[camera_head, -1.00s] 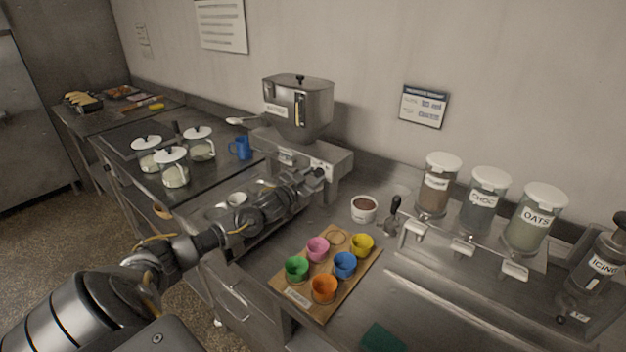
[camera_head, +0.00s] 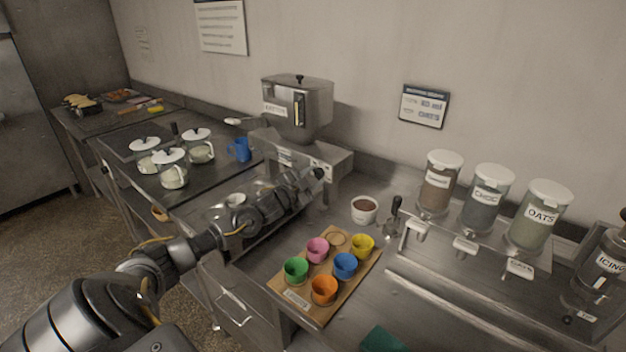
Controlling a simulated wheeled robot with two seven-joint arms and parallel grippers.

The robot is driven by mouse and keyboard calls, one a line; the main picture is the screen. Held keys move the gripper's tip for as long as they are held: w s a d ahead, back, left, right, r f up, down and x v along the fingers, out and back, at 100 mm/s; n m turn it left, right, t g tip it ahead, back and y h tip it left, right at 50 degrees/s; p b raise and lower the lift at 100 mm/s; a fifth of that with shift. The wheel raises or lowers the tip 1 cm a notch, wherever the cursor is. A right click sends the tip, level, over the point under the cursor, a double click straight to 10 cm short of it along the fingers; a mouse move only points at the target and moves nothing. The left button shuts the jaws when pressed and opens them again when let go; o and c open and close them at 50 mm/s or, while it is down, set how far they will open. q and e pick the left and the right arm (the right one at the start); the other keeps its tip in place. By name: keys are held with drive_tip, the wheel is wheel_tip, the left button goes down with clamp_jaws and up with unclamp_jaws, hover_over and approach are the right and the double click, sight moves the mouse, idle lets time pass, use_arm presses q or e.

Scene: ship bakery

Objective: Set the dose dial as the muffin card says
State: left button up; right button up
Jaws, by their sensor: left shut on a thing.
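The steel batter dispenser (camera_head: 298,108) stands against the wall, with a hopper on top and a wide body below. My left gripper (camera_head: 314,176) is at the front right of the dispenser's body, shut on what looks like the dose dial, which the fingers mostly hide. The dial's setting cannot be read. The muffin card (camera_head: 424,105) hangs on the wall to the right; its dark header and a few lines show, but the text is too small to read surely. My right gripper is not in view.
A wooden board (camera_head: 337,295) with several coloured cups lies in front of the dispenser. A white bowl (camera_head: 364,215) of brown stuff stands behind it. Labelled jars, one an oats jar (camera_head: 537,218), line the right. Lidded pots and a blue mug (camera_head: 239,150) stand left.

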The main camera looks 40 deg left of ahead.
use_arm(q)
drive_tip(key=o, duration=1)
drive_tip(key=shift+s+f, duration=0.15)
drive_tip(key=shift+s, duration=0.3)
drive_tip(key=shift+s+d+b, duration=0.1)
drive_tip(key=shift+s+b, duration=1.25)
drive_tip(key=shift+s, duration=3.6)
drive_tip(key=shift+r, duration=0.25)
